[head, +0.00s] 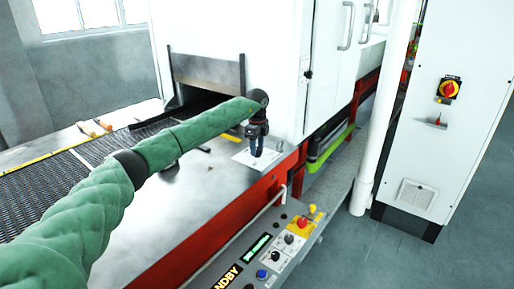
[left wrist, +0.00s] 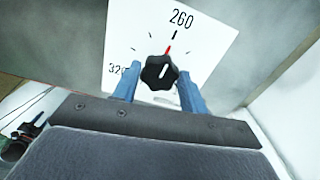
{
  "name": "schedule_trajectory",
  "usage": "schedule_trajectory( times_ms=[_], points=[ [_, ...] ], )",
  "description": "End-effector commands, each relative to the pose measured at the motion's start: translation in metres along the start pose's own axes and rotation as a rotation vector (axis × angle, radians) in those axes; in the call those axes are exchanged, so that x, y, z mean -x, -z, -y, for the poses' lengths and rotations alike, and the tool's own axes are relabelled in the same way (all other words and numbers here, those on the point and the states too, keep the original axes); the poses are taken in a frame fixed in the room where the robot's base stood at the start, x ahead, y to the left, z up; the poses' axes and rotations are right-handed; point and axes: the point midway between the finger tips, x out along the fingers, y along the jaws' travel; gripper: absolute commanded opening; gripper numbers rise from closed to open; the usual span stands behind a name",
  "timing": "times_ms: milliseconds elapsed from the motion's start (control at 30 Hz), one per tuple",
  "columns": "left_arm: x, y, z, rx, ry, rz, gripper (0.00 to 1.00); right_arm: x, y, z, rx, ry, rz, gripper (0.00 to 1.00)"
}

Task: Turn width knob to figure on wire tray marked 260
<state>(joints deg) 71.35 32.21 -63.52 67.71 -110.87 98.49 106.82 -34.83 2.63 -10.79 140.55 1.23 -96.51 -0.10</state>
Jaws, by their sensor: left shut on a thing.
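The width knob (left wrist: 158,72) is black and lobed, on a white dial plate (left wrist: 205,45) with the figures 260 and 320. Its red pointer lies in line with the tick under 260, as near as I can tell. My left gripper (left wrist: 160,90) has its blue fingers on both sides of the knob, shut on it. In the head view the left gripper (head: 257,148) reaches down to the white plate (head: 243,162) on the machine's steel top; the knob is hidden there. I cannot make out a marked wire tray. My right gripper is out of view.
A dark mesh belt (head: 40,192) runs into the oven opening at the left. A sloping control panel (head: 275,250) with buttons and a STANDBY display stands in front. A white cabinet (head: 445,120) with a red-yellow switch and a white pipe (head: 385,110) stand at right.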

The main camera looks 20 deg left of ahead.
Motion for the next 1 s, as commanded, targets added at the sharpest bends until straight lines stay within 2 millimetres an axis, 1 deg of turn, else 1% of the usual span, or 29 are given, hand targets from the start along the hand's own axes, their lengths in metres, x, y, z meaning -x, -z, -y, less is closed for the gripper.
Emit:
schedule_trajectory(
  times_ms=[33, 467, 500, 600, 867, 1000],
  points=[
    [0.0027, -0.0008, 0.0009, 0.007, 0.004, 0.0, 0.2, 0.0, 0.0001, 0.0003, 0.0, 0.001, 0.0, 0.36],
    [0.0031, -0.0008, 0.001, 0.015, 0.005, 0.0, 0.2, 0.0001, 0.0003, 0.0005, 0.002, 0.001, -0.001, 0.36],
    [0.0032, -0.0008, 0.001, 0.015, 0.005, 0.0, 0.47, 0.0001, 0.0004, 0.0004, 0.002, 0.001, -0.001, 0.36],
    [0.0027, -0.0007, 0.0008, 0.015, 0.004, 0.0, 0.65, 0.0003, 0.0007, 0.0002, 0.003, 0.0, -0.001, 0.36],
    [0.0014, -0.0003, 0.0004, 0.014, 0.002, 0.0, 0.65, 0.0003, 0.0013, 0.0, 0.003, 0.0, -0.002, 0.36],
    [0.0083, -0.0002, 0.0009, 0.013, 0.003, 0.0, 0.65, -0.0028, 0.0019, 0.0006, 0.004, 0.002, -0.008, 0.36]
  ],
)
